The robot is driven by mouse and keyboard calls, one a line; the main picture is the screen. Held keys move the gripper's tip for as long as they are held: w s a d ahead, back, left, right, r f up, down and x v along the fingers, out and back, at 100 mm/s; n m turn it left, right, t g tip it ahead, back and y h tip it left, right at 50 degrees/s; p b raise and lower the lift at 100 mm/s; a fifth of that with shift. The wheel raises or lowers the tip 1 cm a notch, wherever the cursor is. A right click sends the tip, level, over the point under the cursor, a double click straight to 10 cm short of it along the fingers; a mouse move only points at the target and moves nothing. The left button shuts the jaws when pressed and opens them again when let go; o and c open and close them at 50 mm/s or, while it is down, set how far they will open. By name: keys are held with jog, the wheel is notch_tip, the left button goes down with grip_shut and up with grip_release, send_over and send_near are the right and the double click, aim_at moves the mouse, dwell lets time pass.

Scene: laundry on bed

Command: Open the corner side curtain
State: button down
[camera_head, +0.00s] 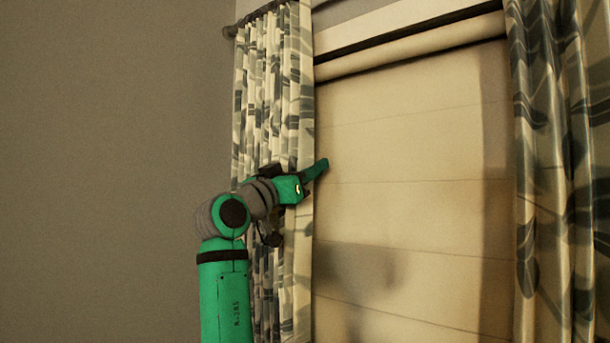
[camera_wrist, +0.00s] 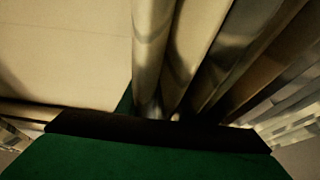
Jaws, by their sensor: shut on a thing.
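The corner side curtain (camera_head: 273,100) hangs from a rod in the room corner, left of the window, with a grey-green leaf pattern on pale cloth. It is bunched into narrow folds at the left end of the window. My gripper (camera_head: 318,168) is at the curtain's right edge, about halfway up in the head view, with its tip reaching just past that edge. In the wrist view the curtain folds (camera_wrist: 205,60) run down into the dark edge of my gripper (camera_wrist: 160,118). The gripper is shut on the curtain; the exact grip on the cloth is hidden.
A pale roller blind (camera_head: 415,180) covers the window right of the curtain. A second patterned curtain (camera_head: 555,180) hangs at the far right. The curtain rod (camera_head: 262,14) ends near the corner. A bare grey wall (camera_head: 115,170) fills the left side.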

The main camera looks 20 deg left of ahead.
jog(key=shift+a, duration=0.1)
jog(key=c, duration=1.2)
grip_release()
jog(key=v, duration=1)
jog(key=shift+f, duration=0.3)
jog(key=shift+s, duration=0.3)
